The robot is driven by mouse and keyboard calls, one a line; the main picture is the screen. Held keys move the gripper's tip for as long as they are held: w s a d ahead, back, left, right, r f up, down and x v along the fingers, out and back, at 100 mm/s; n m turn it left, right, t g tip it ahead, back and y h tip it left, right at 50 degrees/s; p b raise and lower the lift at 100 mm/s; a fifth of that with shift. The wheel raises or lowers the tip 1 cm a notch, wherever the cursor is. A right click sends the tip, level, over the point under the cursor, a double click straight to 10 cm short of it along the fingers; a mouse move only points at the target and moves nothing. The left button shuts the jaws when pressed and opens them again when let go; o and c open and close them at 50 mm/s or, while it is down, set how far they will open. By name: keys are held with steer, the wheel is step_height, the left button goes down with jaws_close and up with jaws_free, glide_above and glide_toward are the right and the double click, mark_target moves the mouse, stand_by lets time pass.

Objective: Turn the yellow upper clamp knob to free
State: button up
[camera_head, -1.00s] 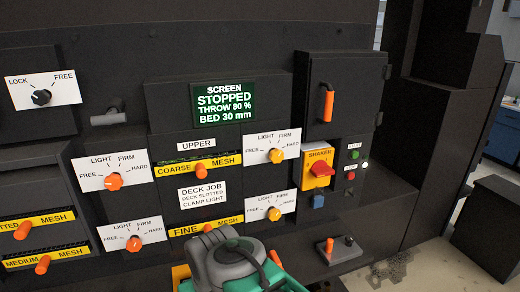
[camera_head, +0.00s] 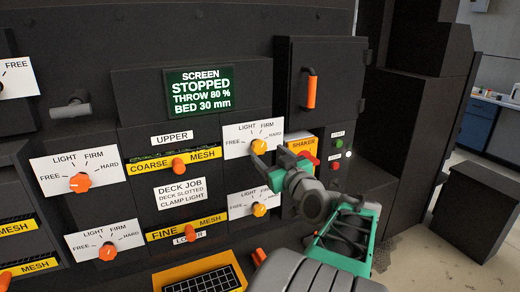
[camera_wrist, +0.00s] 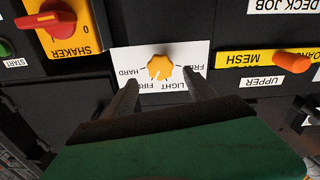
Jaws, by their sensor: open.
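The yellow upper clamp knob (camera_head: 259,146) is on a white label plate (camera_head: 236,140) marked FREE, LIGHT, FIRM and HARD, right of the UPPER coarse mesh drawer. In the wrist view the plate appears upside down, and the knob (camera_wrist: 160,68) has a pale pointer mark that seems to aim toward FIRM. My gripper (camera_head: 272,163) is at the plate, just below and right of the knob in the head view. In the wrist view my open gripper (camera_wrist: 160,90) has one finger on each side, with the knob between and slightly beyond the tips. Contact cannot be told.
The red SHAKER switch (camera_wrist: 58,22) on its yellow plate is close beside. The orange coarse mesh handle (camera_wrist: 291,61) is on the other side. A second yellow knob (camera_head: 259,209) is below. A display (camera_head: 203,90) reads STOPPED, THROW 80 %, BED 30 mm.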

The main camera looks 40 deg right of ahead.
mark_target(261, 149)
steer(key=p+x, duration=0.2)
steer(key=x, duration=0.4)
steer(key=shift+w, duration=0.3)
steer(key=shift+c, duration=0.2)
steer(key=c, duration=1.3)
steer(key=shift+f, duration=0.15)
steer(key=shift+f+b, duration=0.1)
steer(key=shift+b, duration=0.5)
